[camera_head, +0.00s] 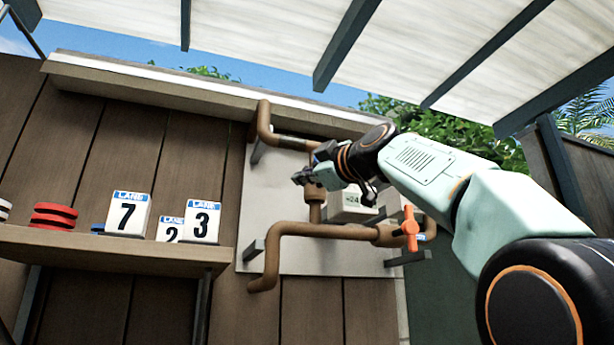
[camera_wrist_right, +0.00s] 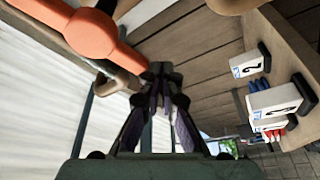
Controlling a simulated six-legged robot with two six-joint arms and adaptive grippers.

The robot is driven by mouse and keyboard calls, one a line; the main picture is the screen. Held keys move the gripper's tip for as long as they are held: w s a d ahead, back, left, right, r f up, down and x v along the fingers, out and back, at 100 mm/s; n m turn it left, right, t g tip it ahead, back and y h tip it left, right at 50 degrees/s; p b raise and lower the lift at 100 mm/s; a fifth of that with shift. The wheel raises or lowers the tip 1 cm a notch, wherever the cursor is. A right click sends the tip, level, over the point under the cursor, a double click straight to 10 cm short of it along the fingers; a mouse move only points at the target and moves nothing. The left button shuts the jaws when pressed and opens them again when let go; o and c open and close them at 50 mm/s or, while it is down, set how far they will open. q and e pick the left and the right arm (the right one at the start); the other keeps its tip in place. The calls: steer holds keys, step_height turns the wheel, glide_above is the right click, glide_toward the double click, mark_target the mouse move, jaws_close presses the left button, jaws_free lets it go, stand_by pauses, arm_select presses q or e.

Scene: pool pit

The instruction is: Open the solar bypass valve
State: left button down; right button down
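An orange valve handle (camera_head: 410,228) stands upright on the lower brown pipe (camera_head: 330,231), right of centre in the head view. A large orange handle (camera_wrist_right: 88,36) fills the upper left of the right wrist view, close to the camera; it appears to be a second one, mostly hidden behind my gripper in the head view. My right gripper (camera_head: 303,177) is in front of the upper pipework. In the wrist view its fingertips (camera_wrist_right: 161,75) are together, beside the handle's end; whether they touch it is unclear. I see nothing between them. My left gripper is out of view.
The pipes run over a pale wall panel (camera_head: 262,205) with a small grey box (camera_head: 352,205) behind my wrist. A wooden shelf (camera_head: 120,245) on the left holds lane signs (camera_head: 128,214) and red discs (camera_head: 53,216). A slatted canopy (camera_head: 260,35) is overhead.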

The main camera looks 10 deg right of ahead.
steer(key=a+b+v, duration=0.1)
steer(key=b+v, duration=0.7)
steer(key=v, duration=0.1)
steer(key=shift+s+f, duration=0.2)
steer(key=shift+s, duration=0.3)
steer(key=shift+a, duration=0.15)
